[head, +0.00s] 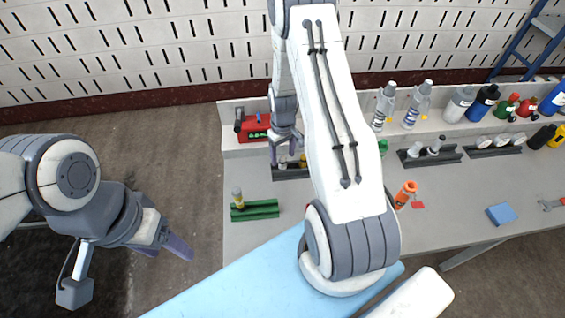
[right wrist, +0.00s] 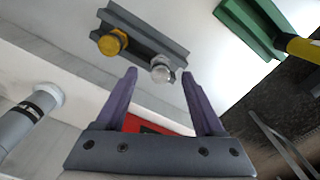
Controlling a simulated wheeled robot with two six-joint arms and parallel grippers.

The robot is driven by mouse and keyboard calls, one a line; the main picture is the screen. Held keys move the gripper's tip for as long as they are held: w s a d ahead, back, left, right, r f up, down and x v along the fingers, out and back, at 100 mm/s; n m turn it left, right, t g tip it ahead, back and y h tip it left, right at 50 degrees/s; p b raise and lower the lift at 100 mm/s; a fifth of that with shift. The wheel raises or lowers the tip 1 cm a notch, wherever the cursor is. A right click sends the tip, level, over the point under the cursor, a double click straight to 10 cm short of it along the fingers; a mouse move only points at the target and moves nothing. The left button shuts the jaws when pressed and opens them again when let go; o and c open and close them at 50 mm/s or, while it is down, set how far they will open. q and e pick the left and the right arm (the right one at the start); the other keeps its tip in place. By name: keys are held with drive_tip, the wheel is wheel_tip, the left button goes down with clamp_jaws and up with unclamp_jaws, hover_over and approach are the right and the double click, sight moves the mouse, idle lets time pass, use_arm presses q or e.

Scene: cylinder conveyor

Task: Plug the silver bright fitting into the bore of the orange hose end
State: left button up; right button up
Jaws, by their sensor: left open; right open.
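The silver bright fitting (right wrist: 162,68) stands in a dark grey rack (right wrist: 150,38), beside a yellow fitting (right wrist: 112,42) in the right wrist view. My right gripper (right wrist: 158,78) is open; its two fingers point toward the rack, with the silver fitting near the right fingertip and nothing held. In the head view my right gripper (head: 287,146) is above the rack (head: 290,173), partly covering its fittings. The orange hose end (head: 405,194) stands tilted on the bench, right of my right arm. My left gripper (head: 180,248) is open and empty, off the bench at lower left.
A green rack (head: 255,210) with a yellow-banded fitting (head: 238,198) is at the bench's left. A red machine (head: 255,127) is behind the right gripper. Bottles and more racks (head: 432,156) fill the back right.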

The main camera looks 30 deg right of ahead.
sight(282, 158)
drive_tip(key=shift+w+f, duration=0.1)
drive_tip(key=shift+f, duration=1.45)
clamp_jaws()
drive_tip(key=shift+r, duration=0.15)
